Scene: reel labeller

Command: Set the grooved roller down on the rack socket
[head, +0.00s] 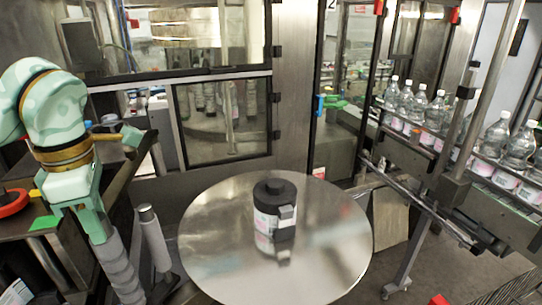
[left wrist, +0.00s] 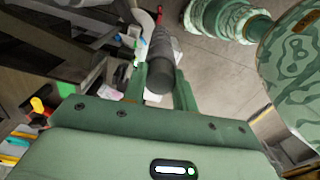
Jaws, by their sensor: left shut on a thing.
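My left gripper (head: 104,232) points down at the left of the head view and is shut on the grooved roller. The grooved roller (head: 120,268) is a grey ribbed cylinder, leaning slightly, with its lower end near the bottom edge of the picture. In the left wrist view the grooved roller (left wrist: 163,50) sits between the two green fingers of the left gripper (left wrist: 160,85). I cannot clearly make out the rack socket, nor whether the roller's lower end touches anything. My right gripper is in neither view.
A second grey roller (head: 153,238) stands close to the right of the held one. A round steel table (head: 335,240) carries a black-capped labelled reel (head: 273,208). A dark bench with a red disc (head: 12,203) is at the left. Bottles (head: 435,110) line a conveyor at the right.

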